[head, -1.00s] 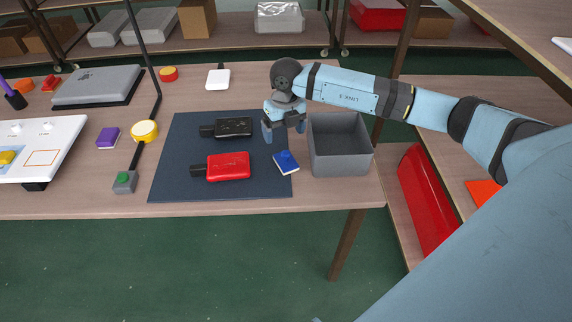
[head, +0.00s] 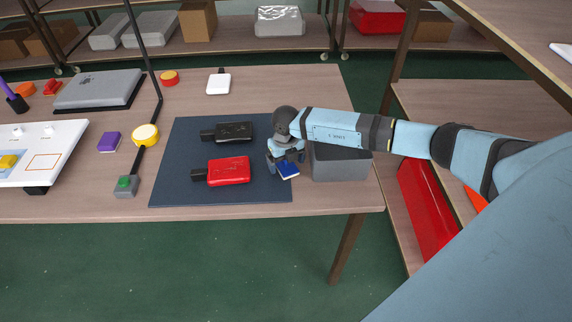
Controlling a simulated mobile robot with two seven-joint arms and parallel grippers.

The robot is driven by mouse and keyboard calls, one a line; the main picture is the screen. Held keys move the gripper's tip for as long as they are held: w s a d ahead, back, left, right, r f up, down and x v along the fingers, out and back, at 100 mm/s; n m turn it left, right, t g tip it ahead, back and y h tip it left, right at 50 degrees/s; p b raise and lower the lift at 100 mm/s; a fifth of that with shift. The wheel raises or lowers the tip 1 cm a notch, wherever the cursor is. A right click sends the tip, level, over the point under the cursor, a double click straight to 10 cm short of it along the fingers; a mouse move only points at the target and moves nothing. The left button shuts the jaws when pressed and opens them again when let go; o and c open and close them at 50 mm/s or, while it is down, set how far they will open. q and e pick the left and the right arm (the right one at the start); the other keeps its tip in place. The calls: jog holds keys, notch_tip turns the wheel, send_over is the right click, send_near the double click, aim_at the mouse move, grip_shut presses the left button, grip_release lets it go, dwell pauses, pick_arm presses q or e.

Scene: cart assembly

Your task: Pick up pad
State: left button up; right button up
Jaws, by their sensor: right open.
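A small blue pad (head: 288,172) with a pale edge lies at the right edge of the dark mat (head: 180,187), beside the grey bin. My right gripper (head: 286,161) is open right over the pad, with its fingers near the pad's far part. The gripper hides that far part, and I cannot tell whether the fingers touch it. My left gripper is not in view.
A red pouch-like item (head: 229,171) and a black one (head: 234,131) lie on the mat. The grey bin (head: 340,168) stands just right of the pad, partly behind my right arm. A yellow round item (head: 145,135) and a purple block (head: 109,141) sit left of the mat.

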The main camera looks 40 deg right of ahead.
jog(key=shift+f, duration=0.4)
jog(key=shift+c, duration=0.4)
jog(key=c, duration=0.9)
jog(key=shift+r, duration=0.1)
jog(key=shift+c, duration=0.2)
notch_tip(320, 180, up, 20)
jog(key=b, duration=0.1)
jog(key=shift+o, duration=0.7)
jog(key=shift+c, duration=0.2)
